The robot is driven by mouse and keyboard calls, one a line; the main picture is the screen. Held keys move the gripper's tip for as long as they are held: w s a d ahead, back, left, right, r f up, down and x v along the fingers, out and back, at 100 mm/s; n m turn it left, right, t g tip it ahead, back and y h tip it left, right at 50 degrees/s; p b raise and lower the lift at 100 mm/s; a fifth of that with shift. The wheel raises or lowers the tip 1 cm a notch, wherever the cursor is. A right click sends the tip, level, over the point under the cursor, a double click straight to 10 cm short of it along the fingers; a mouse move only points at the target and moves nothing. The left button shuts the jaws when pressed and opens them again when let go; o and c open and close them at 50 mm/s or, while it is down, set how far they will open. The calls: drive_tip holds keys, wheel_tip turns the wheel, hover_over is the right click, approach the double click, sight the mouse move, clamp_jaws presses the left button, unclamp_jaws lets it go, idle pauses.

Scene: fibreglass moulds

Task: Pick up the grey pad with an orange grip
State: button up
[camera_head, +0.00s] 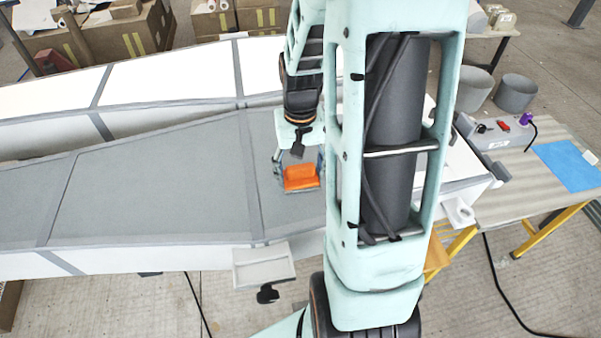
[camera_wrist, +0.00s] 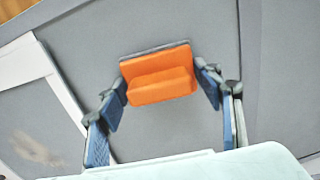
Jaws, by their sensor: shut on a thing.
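The grey pad with an orange grip (camera_head: 301,178) is at the middle of the head view, over the grey inner surface of the long mould (camera_head: 140,195). In the wrist view its orange grip (camera_wrist: 160,88) faces me, and a thin grey edge of the pad shows along the far side. My gripper (camera_head: 299,168) reaches down from above, one finger on each side of the grip. In the wrist view my gripper (camera_wrist: 163,80) is shut on the grip's two ends. I cannot tell whether the pad touches the mould surface or hangs just above it.
A white bracket-like part (camera_head: 264,267) sits at the mould's front edge. A side table (camera_head: 515,195) at right bears a grey box (camera_head: 493,130) with switches and a blue sheet (camera_head: 568,166). Grey cylinders (camera_head: 515,92) and cardboard boxes (camera_head: 95,45) stand behind. The mould surface left of my gripper is clear.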

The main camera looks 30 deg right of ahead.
wheel_tip(320, 180, up, 3)
drive_tip(key=shift+f, duration=0.1)
drive_tip(key=s+d+r+b, duration=0.1)
drive_tip(key=s+d+r, duration=0.6)
drive_tip(key=d+r, duration=0.3)
drive_tip(key=shift+s+d+b, duration=0.35)
drive_tip(key=shift+d, duration=0.55)
drive_tip(key=o, duration=0.7)
drive_tip(key=shift+c, duration=0.2)
drive_tip(key=c, duration=0.4)
drive_tip(key=shift+w, duration=0.1)
